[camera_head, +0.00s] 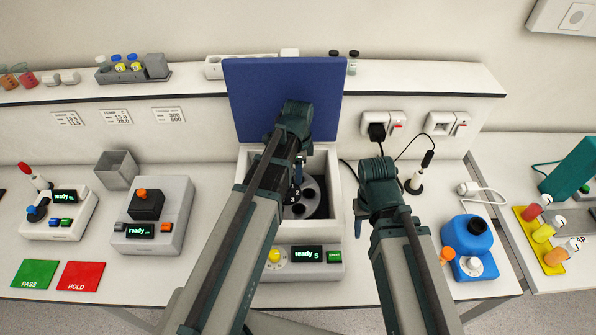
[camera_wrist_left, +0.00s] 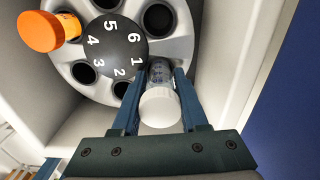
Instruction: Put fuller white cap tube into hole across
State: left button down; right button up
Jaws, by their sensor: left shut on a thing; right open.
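The white cap tube (camera_wrist_left: 160,105) is between the fingers of my left gripper (camera_wrist_left: 160,73), which is shut on it. Its lower end is at the rotor's rim hole by number 1; how deep it sits I cannot tell. An orange cap tube (camera_wrist_left: 42,32) stands in a hole of the rotor (camera_wrist_left: 182,42), roughly opposite across the numbered hub (camera_wrist_left: 115,40). In the head view, my left arm reaches into the open centrifuge (camera_head: 333,170) and hides the held tube. My right gripper (camera_head: 364,212) is open and empty, right of the centrifuge.
The blue lid (camera_head: 280,85) stands open behind the rotor. Other rotor holes look empty. Two devices (camera_head: 155,215) stand left of the centrifuge, with green (camera_head: 35,273) and red (camera_head: 81,276) pads in front. A blue device (camera_head: 467,245) and a yellow rack (camera_head: 540,240) are at the right.

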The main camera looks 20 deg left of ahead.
pick_arm(q)
jog(key=shift+f+b, duration=0.4)
jog(key=shift+f, duration=0.05)
jog(key=shift+r, duration=0.3)
jog(key=shift+r+p, duration=2.15)
jog(key=shift+p, duration=0.25)
jog(key=shift+c, duration=1.8)
grip_release()
notch_tip(320, 180, up, 14)
jog(key=p, duration=1.3)
jog(key=shift+p, duration=0.4)
